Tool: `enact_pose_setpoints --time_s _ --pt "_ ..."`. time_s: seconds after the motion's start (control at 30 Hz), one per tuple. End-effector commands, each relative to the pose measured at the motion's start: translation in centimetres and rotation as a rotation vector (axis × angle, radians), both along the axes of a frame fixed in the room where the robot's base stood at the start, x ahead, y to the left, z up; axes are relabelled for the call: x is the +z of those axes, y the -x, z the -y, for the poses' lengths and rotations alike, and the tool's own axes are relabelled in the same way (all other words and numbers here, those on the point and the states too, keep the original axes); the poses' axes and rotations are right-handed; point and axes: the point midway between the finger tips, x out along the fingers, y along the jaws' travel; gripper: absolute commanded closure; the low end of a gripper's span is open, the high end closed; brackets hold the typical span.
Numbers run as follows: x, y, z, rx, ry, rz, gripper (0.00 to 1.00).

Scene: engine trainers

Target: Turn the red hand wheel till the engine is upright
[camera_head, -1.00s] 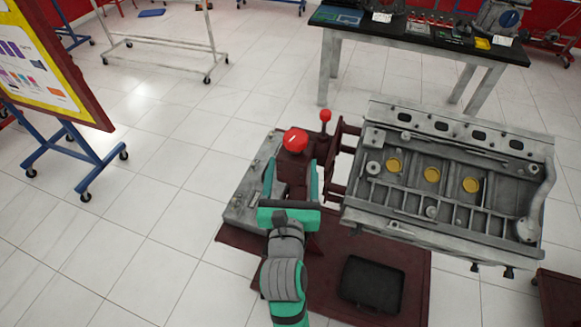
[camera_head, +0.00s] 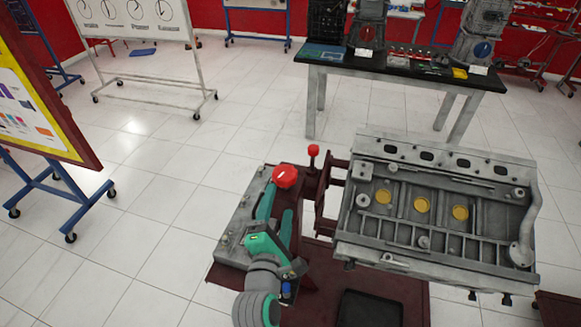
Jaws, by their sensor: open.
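The red hand wheel (camera_head: 285,176) appears as a round red disc on top of the stand, and part of it is hidden by a finger. My gripper (camera_head: 279,202) is open, with its two green fingers pointing up the picture at the wheel. The left fingertip overlaps the wheel's lower left edge in the picture; I cannot tell whether it touches. The right fingertip is below the wheel. The grey engine (camera_head: 440,235) is held on the stand's right side, and a broad face with three yellow discs is turned up toward the camera.
A small red knob on a post (camera_head: 313,150) stands right of the wheel. The stand's dark red base (camera_head: 400,285) bears a black tray (camera_head: 370,308). A workbench (camera_head: 400,68) is behind, and a poster board (camera_head: 40,120) is at left. The floor between is clear.

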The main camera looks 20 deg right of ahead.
Motion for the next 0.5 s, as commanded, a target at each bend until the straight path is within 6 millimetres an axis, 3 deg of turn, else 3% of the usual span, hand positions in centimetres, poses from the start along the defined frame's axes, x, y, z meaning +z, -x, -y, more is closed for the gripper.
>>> enact_pose_setpoints --time_s 0.5 --pt "-1.16 -1.0 -0.68 -0.117 -0.66 0.338 0.31"
